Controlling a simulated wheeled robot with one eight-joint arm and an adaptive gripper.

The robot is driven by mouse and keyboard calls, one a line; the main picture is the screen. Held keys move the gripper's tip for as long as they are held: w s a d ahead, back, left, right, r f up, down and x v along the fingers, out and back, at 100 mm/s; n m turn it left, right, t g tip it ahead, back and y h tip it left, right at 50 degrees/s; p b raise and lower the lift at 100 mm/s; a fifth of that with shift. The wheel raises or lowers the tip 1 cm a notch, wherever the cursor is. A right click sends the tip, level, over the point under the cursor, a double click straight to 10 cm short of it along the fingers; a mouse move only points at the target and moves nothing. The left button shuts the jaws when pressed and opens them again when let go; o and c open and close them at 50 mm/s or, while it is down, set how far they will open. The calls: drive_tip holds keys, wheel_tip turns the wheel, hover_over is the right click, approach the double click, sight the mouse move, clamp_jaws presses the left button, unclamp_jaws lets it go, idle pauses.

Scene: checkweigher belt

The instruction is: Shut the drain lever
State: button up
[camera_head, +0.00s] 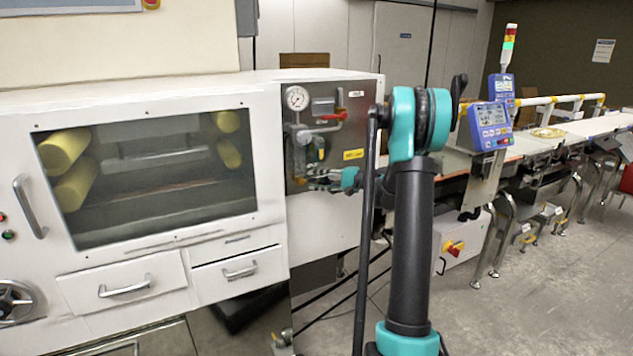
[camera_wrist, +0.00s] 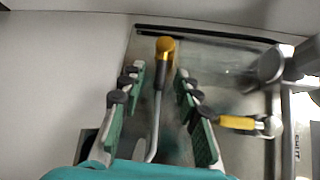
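On the steel panel (camera_head: 351,92) of the white machine, a red-handled lever (camera_head: 333,116) sticks out to the right below a round gauge. A small yellow part shows lower down, partly hidden near my gripper (camera_head: 335,181). In the wrist view my gripper (camera_wrist: 159,82) is open, one green-padded finger on each side. A yellow-topped lever with a thin grey rod (camera_wrist: 154,125) stands between the fingers, with gaps on both sides. A second yellow handle (camera_wrist: 235,122) lies sideways, right of the right finger. I cannot tell from a label which one is the drain lever.
A pressure gauge (camera_head: 297,98) and an amber bowl (camera_head: 299,160) sit on the panel's left side. A grey round fitting (camera_wrist: 272,65) stands right of the fingers in the wrist view. A blue display (camera_head: 490,125) and conveyor lie to the right. Open floor (camera_head: 560,290) is at right.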

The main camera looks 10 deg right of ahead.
drive_tip(key=shift+a, duration=0.1)
drive_tip(key=shift+c, duration=0.6)
clamp_jaws()
drive_tip(key=shift+f, duration=0.1)
drive_tip(key=shift+s+a+f+m+t+y, duration=0.1)
drive_tip(key=shift+a+f+m+t+y, duration=0.25)
drive_tip(key=shift+f+m+t+y, duration=0.85)
drive_tip(key=shift+s+a+f+m+t+y, duration=0.15)
drive_tip(key=shift+a+f+m+t+y, duration=0.2)
drive_tip(key=shift+m+t, duration=1.6)
drive_tip(key=shift+s+a+f+m+t+y, duration=0.1)
drive_tip(key=shift+a+f+m+t+y, duration=0.45)
drive_tip(key=shift+m, duration=2)
drive_tip(key=shift+f+t, duration=0.15)
drive_tip(key=shift+t, duration=0.15)
